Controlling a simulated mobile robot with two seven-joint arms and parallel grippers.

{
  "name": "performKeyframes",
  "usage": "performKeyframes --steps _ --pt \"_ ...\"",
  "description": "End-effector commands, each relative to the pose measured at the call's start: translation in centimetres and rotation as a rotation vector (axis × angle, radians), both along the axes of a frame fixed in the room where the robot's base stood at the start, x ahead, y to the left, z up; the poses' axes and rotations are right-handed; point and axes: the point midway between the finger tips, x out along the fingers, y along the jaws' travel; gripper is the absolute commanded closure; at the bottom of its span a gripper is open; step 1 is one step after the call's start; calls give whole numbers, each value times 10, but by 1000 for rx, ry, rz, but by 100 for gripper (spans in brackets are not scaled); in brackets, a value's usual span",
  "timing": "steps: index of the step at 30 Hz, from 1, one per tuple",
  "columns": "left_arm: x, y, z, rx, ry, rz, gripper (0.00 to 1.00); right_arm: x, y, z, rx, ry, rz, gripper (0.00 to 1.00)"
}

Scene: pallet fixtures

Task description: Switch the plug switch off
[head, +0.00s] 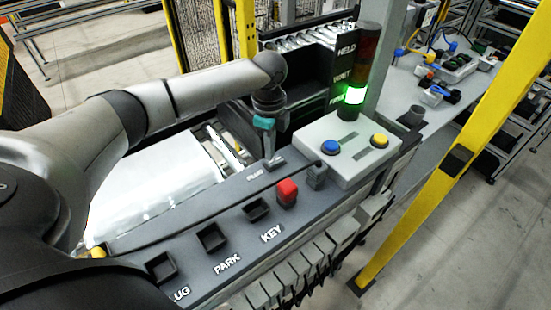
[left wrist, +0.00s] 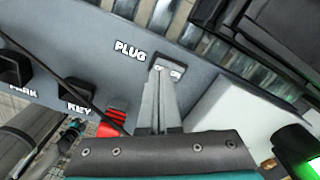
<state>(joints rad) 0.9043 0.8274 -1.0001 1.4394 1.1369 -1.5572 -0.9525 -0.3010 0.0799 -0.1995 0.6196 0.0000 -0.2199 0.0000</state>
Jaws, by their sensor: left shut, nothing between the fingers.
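The plug switch (head: 276,163) is a small dark fixture on the grey panel beside a PLUG label, near the panel's far edge. In the left wrist view the plug switch plate (left wrist: 176,73) shows beside the PLUG label, partly hidden behind my fingers. My left gripper (head: 269,154) reaches down over it with its fingers shut and empty. In the left wrist view the left fingertips (left wrist: 162,75) overlap the plate; I cannot tell whether they touch it. The lever's position is hidden. My right gripper is not in view.
A light box (head: 345,150) with blue and yellow buttons stands right of the switch. A red block (head: 287,192) sits by the KEY slot (head: 256,210). A signal tower (head: 359,75) glows green. A yellow post (head: 455,160) stands at right.

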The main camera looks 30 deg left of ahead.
Motion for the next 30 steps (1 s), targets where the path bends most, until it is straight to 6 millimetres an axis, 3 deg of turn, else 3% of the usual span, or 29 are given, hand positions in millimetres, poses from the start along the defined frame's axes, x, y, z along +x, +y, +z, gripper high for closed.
performKeyframes --steps 30 --pt "0 0 -12 0 1 1 100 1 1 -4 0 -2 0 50"
